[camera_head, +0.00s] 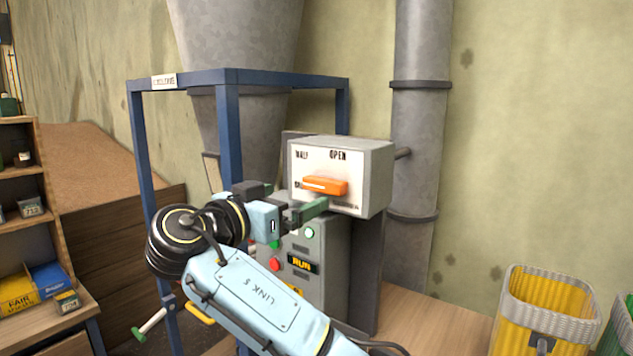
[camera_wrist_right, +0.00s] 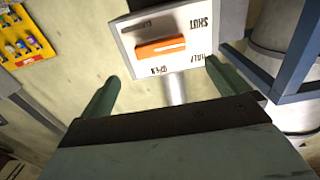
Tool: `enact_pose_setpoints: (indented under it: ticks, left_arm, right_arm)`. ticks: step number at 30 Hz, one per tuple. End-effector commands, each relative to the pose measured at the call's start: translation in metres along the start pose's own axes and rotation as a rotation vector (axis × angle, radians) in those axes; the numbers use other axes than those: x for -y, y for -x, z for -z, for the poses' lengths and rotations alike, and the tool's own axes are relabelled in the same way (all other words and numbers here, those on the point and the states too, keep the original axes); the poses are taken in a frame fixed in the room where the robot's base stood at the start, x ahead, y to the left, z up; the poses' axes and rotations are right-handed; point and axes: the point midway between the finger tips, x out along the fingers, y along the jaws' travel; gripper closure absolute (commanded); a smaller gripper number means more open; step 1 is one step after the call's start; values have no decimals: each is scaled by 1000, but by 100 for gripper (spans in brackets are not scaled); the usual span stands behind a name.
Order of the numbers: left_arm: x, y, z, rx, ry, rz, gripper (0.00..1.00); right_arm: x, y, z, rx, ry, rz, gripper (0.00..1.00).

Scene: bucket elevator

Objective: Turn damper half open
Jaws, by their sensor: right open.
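The damper box (camera_head: 378,178) is a grey box with a white front plate. An orange damper handle (camera_head: 325,185) lies about level across the plate, its left end towards a partly hidden label. OPEN is printed above it and HALF at upper left. In the wrist view the handle (camera_wrist_right: 160,47) appears upside down, and the label SHUT (camera_wrist_right: 197,22) is readable by its right end. My right gripper (camera_head: 298,195) is open in front of the plate's lower left, its green fingers spread wide. The handle lies beyond the fingertips, with nothing held. My left gripper is out of view.
A control box (camera_head: 318,262) with a RUN label and buttons stands below the damper box. A blue frame (camera_head: 229,125) stands left around a grey cone. A grey duct (camera_head: 420,110) rises behind. A yellow basket (camera_head: 545,310) stands at lower right.

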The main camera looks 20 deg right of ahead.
Motion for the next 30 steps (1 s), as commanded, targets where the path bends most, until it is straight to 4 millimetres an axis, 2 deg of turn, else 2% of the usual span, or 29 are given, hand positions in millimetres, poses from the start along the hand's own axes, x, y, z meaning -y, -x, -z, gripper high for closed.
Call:
enact_pose_setpoints:
  ticks: [1, 6, 12, 18, 25, 30]
  left_arm:
    - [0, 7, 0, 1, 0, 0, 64]
    - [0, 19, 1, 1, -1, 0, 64]
    - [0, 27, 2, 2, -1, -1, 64]
    - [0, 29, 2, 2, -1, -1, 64]
    - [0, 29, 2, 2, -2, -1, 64]
    - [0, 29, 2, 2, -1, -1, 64]
  right_arm:
    - [-1, -13, 3, 0, 4, -5, 0]
    - [0, -48, 3, -1, 4, -3, 0]
    - [0, -76, 1, 1, 3, -2, 0]
    - [0, -85, 0, 1, 3, 1, 0]
    - [0, -86, -1, 1, 3, 1, 0]
    - [0, -86, -1, 2, 3, 1, 21]
